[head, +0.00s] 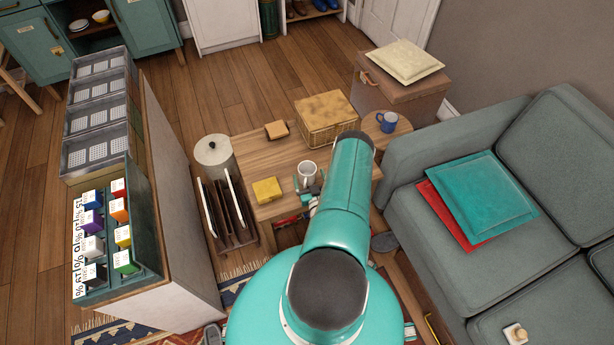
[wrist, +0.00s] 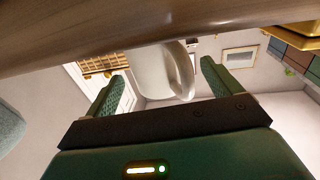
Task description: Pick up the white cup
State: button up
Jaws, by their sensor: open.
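The white cup (head: 307,168) stands upright on the small wooden table (head: 262,150) in the head view, just beyond the end of my arm. My gripper (head: 309,187) is at the near side of the cup, partly hidden by my arm. In the wrist view, which looks upside down, the white cup (wrist: 152,72) shows between the two green fingers of my gripper (wrist: 163,88), with its handle towards the right finger. The fingers are open, and a gap shows on each side of the cup.
A wicker basket (head: 326,118), a small wooden box (head: 277,130) and a yellow block (head: 267,189) are on the same table. A blue mug (head: 387,121) stands on a round side table to the right. A grey sofa (head: 470,260) is at the right and a shelf unit (head: 165,210) at the left.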

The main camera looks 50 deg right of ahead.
jog(key=shift+x, duration=1.05)
jog(key=shift+c, duration=0.4)
jog(key=c, duration=1.1)
jog(key=shift+r, duration=0.15)
